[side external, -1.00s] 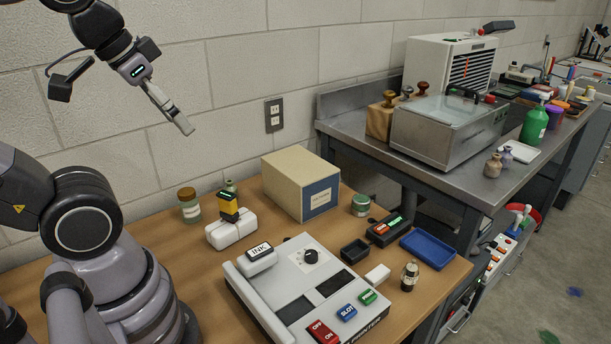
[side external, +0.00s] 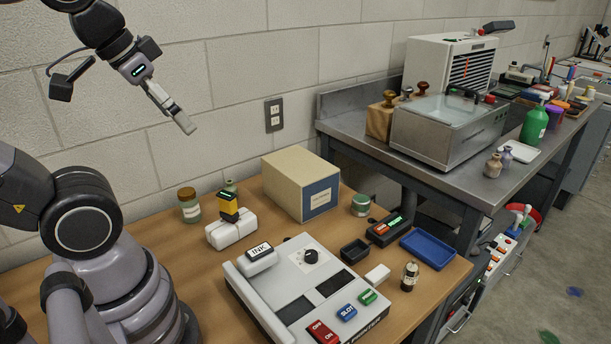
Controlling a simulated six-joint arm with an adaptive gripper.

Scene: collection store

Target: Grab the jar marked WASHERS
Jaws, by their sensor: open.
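A glass jar with a brown lid (side external: 190,212) stands at the back left of the wooden table, with a pale label too small to read. A greenish round tin (side external: 361,206) stands right of the cream box. I cannot tell which one is marked WASHERS.
A cream box (side external: 294,178) stands at the table's back. A printer (side external: 290,262) with labelled blocks fills the middle front. A metal bench (side external: 455,185) stands right.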

